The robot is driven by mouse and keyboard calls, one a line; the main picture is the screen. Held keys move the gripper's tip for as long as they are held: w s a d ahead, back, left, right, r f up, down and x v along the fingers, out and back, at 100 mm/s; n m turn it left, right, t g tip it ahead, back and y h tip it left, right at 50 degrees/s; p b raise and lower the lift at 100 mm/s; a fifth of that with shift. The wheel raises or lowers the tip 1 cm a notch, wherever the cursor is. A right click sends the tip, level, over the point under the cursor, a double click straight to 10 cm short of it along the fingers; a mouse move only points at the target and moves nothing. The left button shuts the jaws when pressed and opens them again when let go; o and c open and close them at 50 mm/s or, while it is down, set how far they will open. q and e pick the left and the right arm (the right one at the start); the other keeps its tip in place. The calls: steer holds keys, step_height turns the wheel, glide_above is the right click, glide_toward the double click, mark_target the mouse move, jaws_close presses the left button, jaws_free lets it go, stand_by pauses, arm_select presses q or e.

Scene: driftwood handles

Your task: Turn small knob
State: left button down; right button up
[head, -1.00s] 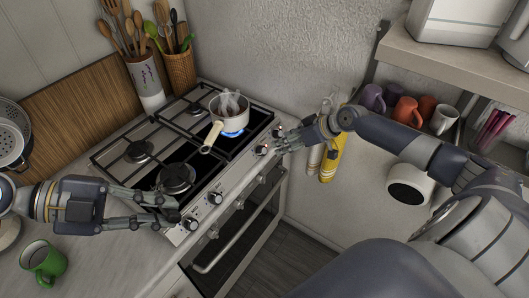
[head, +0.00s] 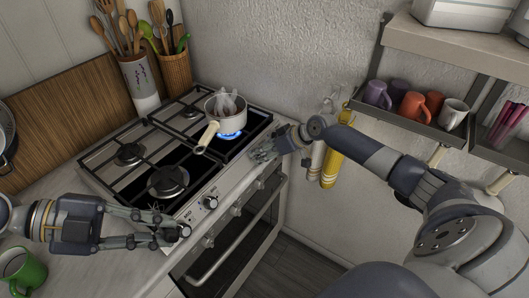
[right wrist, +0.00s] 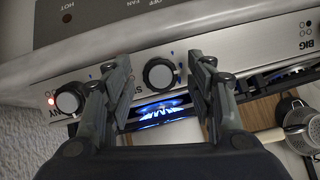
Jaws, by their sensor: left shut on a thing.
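The small knob (right wrist: 158,74), round with a dark rim and light face, is on the stove's front panel in the right wrist view. Its label is partly hidden. My right gripper (right wrist: 162,68) is open, one finger on each side of the knob, with visible gaps. In the head view my right gripper (head: 264,154) is at the far right end of the panel and hides the knobs there. My left gripper (head: 180,233) is shut on a front-left stove knob (head: 184,230).
A steaming pot (head: 226,107) stands over a lit blue burner (head: 230,133), its handle towards the front. Another knob (right wrist: 68,102) with a red light is beside the right gripper's finger. A knob (head: 210,202) is between the grippers. A green mug (head: 24,270) stands lower left.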

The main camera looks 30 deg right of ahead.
steer(key=c, duration=1)
steer(key=shift+m, duration=0.3)
arm_select(q)
steer(key=shift+f, duration=0.2)
arm_select(e)
steer(key=m+y, duration=0.1)
steer(key=m, duration=0.2)
steer(key=shift+d+f, duration=0.1)
steer(key=m, duration=0.2)
steer(key=m+y, duration=0.1)
steer(key=m, duration=0.1)
steer(key=shift+m+t+y, duration=0.3)
arm_select(q)
steer(key=shift+r, duration=0.4)
steer(key=shift+r+p, duration=0.5)
steer(key=shift+p, duration=0.2)
arm_select(e)
steer(key=shift+s+d+f+m+t+y, duration=0.1)
steer(key=shift+m+t+y, duration=0.25)
steer(key=shift+m, duration=1.75)
steer(key=shift+s+d+f+m+t+y, duration=0.15)
steer(key=shift+m+t, duration=0.4)
steer(key=shift+m, duration=1.55)
steer(key=shift+w+a, duration=0.1)
